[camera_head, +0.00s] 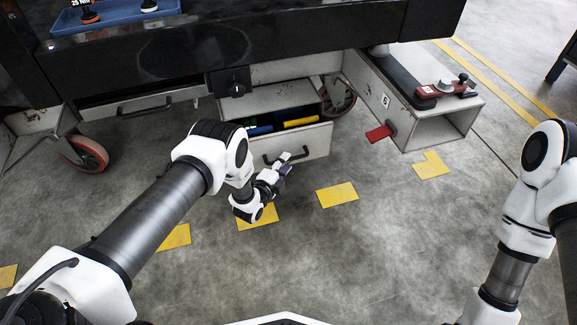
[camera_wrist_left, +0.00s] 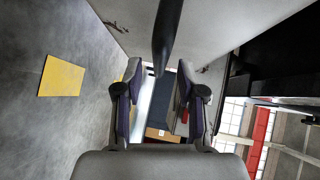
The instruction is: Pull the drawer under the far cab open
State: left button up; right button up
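A grey drawer (camera_head: 300,146) under the trolley stands pulled out, with blue and yellow items showing inside. Its black bar handle (camera_head: 287,155) is on the front panel. My left gripper (camera_head: 287,164) is at this handle. In the left wrist view the two fingers (camera_wrist_left: 162,92) are apart, and the dark handle (camera_wrist_left: 166,40) reaches down to between their tips. I see no clear contact between the fingers and the handle. My right arm comes in from the right edge, but its gripper is out of view.
A second drawer with a handle (camera_head: 145,106) is shut at the left. A caster wheel (camera_head: 87,154) stands at the left and another behind the open drawer. An open grey box frame (camera_head: 440,115) with a red pedal (camera_head: 380,133) is at the right. The floor in front is clear.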

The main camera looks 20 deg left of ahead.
pick_arm(q)
jog(key=b+x, duration=0.1)
jog(key=x, duration=0.2)
jog(key=shift+s, duration=0.1)
grip_shut()
pick_arm(e)
jog(key=shift+f, duration=0.8)
pick_arm(q)
jog(key=shift+s, duration=0.1)
